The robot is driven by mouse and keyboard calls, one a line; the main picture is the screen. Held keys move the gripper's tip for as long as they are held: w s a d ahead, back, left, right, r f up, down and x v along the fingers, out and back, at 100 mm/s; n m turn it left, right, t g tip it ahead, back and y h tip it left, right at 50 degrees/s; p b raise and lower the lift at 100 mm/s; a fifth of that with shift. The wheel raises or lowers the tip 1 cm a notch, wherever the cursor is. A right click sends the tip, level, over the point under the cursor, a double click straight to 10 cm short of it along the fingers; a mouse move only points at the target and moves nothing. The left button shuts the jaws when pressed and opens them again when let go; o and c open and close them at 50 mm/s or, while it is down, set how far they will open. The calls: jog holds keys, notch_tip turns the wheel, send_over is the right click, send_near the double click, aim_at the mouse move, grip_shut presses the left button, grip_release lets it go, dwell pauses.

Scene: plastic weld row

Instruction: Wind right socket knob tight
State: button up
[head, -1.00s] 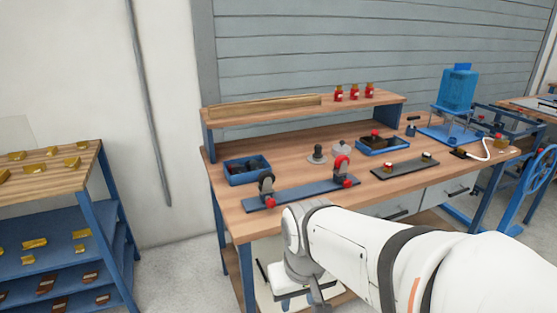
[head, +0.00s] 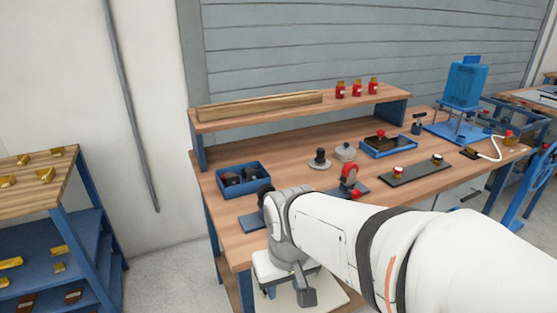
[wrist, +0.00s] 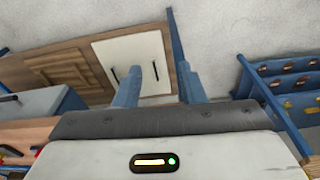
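A dark blue fixture bar (head: 250,222) lies along the front of the workbench and carries two upright clamp-like holders. The right one (head: 349,174) is red and dark, with a red knob (head: 355,194) low on its front. The left one (head: 265,192) is dark and partly hidden behind my arm, and so is the middle of the bar. My gripper (wrist: 156,82) shows in the wrist view with its two blue fingers apart and nothing between them. It points down past the bench toward the floor, away from the knobs.
A blue bin (head: 243,181) with dark parts sits left on the bench. A blue tray (head: 388,147) and a dark strip with two knobs (head: 416,172) lie right. A white panel (wrist: 133,58) with two dark handles is below the fingers. A shelf rack (head: 62,215) stands left.

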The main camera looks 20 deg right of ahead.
jog(key=shift+o, duration=0.8)
jog(key=shift+w+d, duration=0.1)
jog(key=shift+o, duration=0.3)
jog(key=w+d+t+h+p, duration=0.1)
jog(key=w+d+t+p, duration=0.1)
jog(key=w+d, duration=0.4)
jog(key=shift+w+d+r+h+p, duration=0.15)
jog(key=shift+d+r+h+p, duration=0.25)
jog(key=shift+d, duration=0.15)
jog(key=n+t+h+p, duration=0.2)
jog(key=t+p, duration=0.4)
send_near(358, 194)
jog(key=f, duration=0.1)
jog(key=w+a+f, duration=0.1)
jog(key=f, duration=0.1)
jog(key=shift+w+a+f, duration=0.4)
jog(key=shift+s+d+n+t+y+p, duration=0.8)
jog(key=shift+d+t+y+p, duration=0.85)
jog(key=shift+d+t, duration=0.5)
jog(key=x, duration=0.6)
jog(key=shift+w+f, duration=0.1)
jog(key=shift+w, duration=0.3)
jog(key=shift+c, duration=0.3)
jog(key=c, duration=0.9)
